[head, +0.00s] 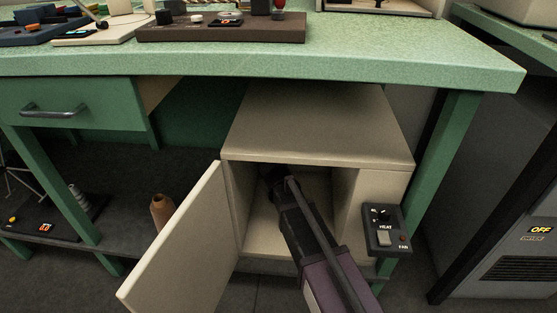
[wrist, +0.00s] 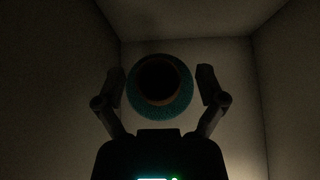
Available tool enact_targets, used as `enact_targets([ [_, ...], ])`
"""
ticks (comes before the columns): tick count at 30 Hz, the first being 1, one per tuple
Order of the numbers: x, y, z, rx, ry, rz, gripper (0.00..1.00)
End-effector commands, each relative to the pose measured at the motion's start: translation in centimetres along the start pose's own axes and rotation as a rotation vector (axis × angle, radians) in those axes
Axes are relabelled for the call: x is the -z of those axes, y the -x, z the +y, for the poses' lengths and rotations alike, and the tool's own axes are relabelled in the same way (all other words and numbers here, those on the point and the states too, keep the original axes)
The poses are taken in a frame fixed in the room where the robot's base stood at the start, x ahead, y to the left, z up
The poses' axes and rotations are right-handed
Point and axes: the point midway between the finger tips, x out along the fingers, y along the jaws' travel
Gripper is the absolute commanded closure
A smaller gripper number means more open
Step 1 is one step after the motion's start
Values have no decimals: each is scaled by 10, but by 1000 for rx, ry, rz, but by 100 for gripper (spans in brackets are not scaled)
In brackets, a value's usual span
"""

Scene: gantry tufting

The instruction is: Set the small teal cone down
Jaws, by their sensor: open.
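My gripper (head: 277,181) reaches through the open front of the beige cabinet (head: 315,127) under the bench. In the wrist view my gripper (wrist: 161,80) is open, with one finger on each side of the small teal cone (wrist: 161,113). Dark gaps seem to show between the fingers and the cone. The cone shows as a teal ring around a brownish rim and a dark middle, seen nearly end-on. What it rests on is hidden. In the head view my arm and the cabinet hide the cone.
The cabinet door (head: 185,245) stands open to the left. A control box (head: 384,230) with a knob and switch is on the cabinet's right front. The green bench top (head: 330,55) overhangs the cabinet.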

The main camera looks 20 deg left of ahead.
Motion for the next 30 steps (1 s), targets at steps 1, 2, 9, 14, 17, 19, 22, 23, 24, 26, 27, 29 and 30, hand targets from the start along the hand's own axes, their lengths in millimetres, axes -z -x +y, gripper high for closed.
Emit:
enact_targets([
  [1,-1,0,0,0,0,0,10],
  [2,-1,1,0,0,0,0,10],
  [9,-2,16,0,-1,0,0,10],
  [14,-3,35,-1,0,-1,0,10],
  [17,-3,47,-1,0,0,0,10],
  [19,-3,55,-1,0,1,-1,10],
  [22,-3,65,-1,-1,0,0,10],
  [23,-3,68,-1,-1,0,0,10],
  [24,-2,70,-1,-1,0,0,10],
  [26,-2,73,0,0,-1,0,10],
  [27,-2,75,-1,0,-1,0,10],
  [29,-2,76,0,0,-1,0,10],
  [30,-2,76,0,0,-1,0,10],
])
